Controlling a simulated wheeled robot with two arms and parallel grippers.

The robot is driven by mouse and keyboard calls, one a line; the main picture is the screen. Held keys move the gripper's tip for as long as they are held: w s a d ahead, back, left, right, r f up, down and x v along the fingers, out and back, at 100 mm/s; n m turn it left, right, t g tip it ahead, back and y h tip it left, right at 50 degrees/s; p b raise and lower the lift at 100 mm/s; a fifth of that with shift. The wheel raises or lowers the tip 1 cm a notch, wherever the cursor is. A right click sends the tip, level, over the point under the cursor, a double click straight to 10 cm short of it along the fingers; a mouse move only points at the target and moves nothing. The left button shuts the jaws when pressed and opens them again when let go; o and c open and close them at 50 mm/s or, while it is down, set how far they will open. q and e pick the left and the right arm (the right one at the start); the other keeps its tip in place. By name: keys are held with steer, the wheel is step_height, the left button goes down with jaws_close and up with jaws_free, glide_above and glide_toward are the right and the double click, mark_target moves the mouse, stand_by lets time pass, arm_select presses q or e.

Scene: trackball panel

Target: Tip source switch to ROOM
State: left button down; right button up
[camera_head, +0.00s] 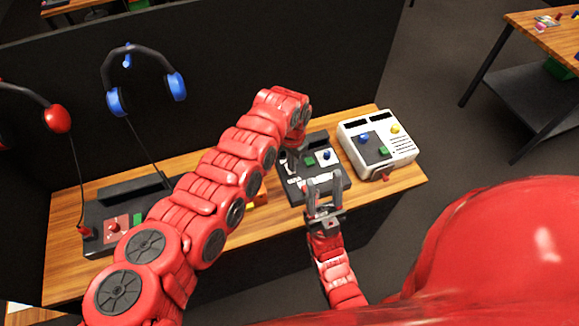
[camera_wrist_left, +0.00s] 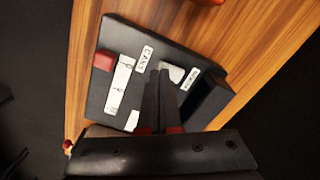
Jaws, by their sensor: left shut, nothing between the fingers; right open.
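A black panel (camera_head: 331,184) lies on the desk under both grippers. In the left wrist view the panel (camera_wrist_left: 120,35) carries a light rocker switch (camera_wrist_left: 174,73) between a label that seems to read CANS (camera_wrist_left: 145,57) and a smaller label (camera_wrist_left: 190,78), too blurred to read surely. My left gripper (camera_wrist_left: 160,72) is shut and empty, its tips beside the switch on the CANS side; I cannot tell if they touch. In the head view the left gripper (camera_head: 288,160) is over the panel's left part, mostly hiding the switch. My right gripper (camera_head: 323,185) is open and empty at the panel's front edge.
A white console (camera_head: 400,150) stands right of the panel. Another black unit with a red pad (camera_head: 117,228) sits at the desk's left. Blue headphones (camera_head: 145,75) and red ones (camera_head: 57,118) hang on the dark partition behind. A second table (camera_head: 535,25) is at far right.

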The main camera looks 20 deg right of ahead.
arm_select(q)
steer(key=shift+f+b, duration=0.55)
steer(key=shift+f, duration=0.1)
steer(key=shift+s+r, duration=0.1)
steer(key=shift+r+p, duration=0.7)
steer(key=shift+r, duration=0.05)
steer(key=shift+r+p, duration=1.7)
steer(key=shift+r, duration=1.05)
steer(key=shift+f, duration=0.1)
